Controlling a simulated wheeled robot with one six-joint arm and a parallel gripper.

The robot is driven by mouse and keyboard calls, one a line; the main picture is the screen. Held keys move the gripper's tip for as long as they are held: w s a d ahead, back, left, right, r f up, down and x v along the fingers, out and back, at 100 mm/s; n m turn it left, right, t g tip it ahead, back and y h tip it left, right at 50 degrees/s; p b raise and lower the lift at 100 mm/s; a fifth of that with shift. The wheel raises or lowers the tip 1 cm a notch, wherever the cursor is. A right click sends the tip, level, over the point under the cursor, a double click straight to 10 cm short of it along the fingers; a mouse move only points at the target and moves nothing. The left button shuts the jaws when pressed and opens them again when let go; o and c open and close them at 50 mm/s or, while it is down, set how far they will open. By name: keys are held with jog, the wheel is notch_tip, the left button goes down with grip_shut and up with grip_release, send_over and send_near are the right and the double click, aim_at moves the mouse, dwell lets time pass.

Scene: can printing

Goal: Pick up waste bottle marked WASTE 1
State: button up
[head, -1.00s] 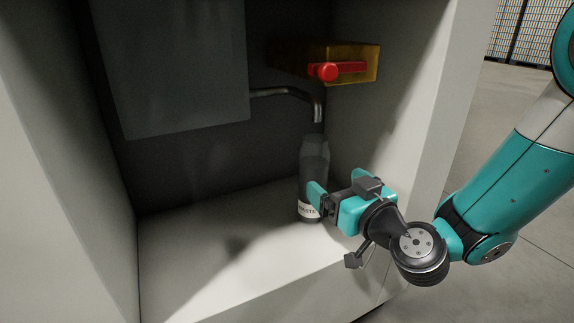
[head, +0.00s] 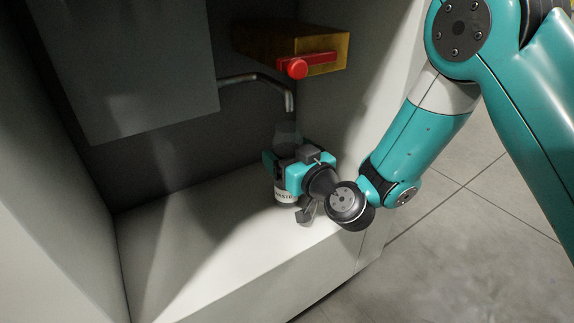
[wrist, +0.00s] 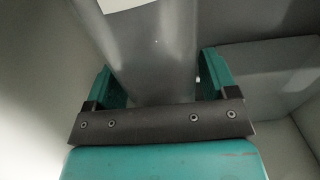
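The waste bottle (head: 287,134) is dark grey and stands upright on the white cabinet floor, under the end of a bent metal pipe. Its white label (head: 285,197) shows part of the word WASTE; the number cannot be read. My gripper (head: 285,158) is at the bottle's middle and hides part of it. In the wrist view the bottle (wrist: 155,50) stands between the two teal fingers of my gripper (wrist: 160,78), one on each side. The fingers look wide apart; I see no clear grip on the bottle.
The metal pipe (head: 262,80) comes from a dark grey box (head: 130,70) and bends down over the bottle. A yellow box (head: 325,45) with a red handle (head: 298,68) is above. The cabinet's right wall is close; the floor (head: 200,240) to the left is clear.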

jog(key=c, duration=1.1)
jog(key=shift+o, duration=0.2)
jog(key=shift+r, duration=0.15)
